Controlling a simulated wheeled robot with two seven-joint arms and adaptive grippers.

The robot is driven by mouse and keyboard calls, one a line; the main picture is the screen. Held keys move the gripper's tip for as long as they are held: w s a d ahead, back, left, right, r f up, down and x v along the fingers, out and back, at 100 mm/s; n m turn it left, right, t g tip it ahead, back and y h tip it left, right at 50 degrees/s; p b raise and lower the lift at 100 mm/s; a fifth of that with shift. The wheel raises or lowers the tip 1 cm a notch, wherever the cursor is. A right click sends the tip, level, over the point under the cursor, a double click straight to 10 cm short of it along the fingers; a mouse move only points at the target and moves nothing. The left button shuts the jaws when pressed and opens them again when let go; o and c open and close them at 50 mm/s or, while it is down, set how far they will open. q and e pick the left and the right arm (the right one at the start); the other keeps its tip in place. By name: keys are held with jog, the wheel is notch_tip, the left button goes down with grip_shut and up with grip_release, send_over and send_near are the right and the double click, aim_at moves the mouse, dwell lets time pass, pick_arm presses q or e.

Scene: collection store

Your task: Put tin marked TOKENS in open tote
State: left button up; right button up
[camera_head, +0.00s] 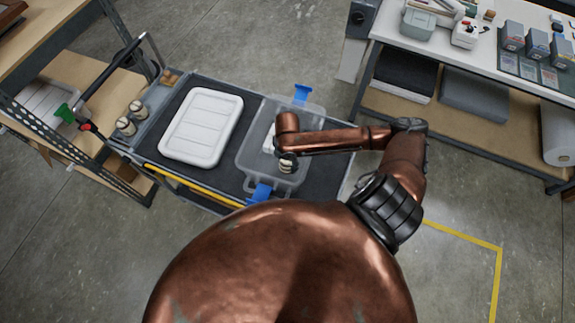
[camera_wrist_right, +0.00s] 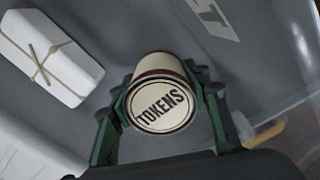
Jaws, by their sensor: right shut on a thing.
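The tin marked TOKENS (camera_wrist_right: 163,103) is cream with dark lettering, and it sits between the green fingers of my right gripper (camera_wrist_right: 160,88). The gripper is shut on it. In the head view the tin (camera_head: 286,167) shows under the end of my right arm, over the open tote (camera_head: 247,157). The tote is clear plastic with blue handles and stands on the cart. I cannot tell the tin's exact height above the tote floor. A white tied parcel (camera_wrist_right: 48,57) lies in the tote, partly hidden by my arm in the head view. My left gripper is out of view.
A white lidded tote (camera_head: 201,127) stands on the cart, left of the open one. A shelf (camera_head: 45,45) is at the left. A workbench (camera_head: 475,50) with boxes is at the upper right.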

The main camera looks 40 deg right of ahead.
jog(key=shift+f, duration=1.25)
jog(key=shift+f, duration=0.1)
jog(key=o, duration=1.4)
jog(key=shift+o, duration=0.2)
notch_tip(320, 180, up, 12)
jog(key=shift+r, duration=0.1)
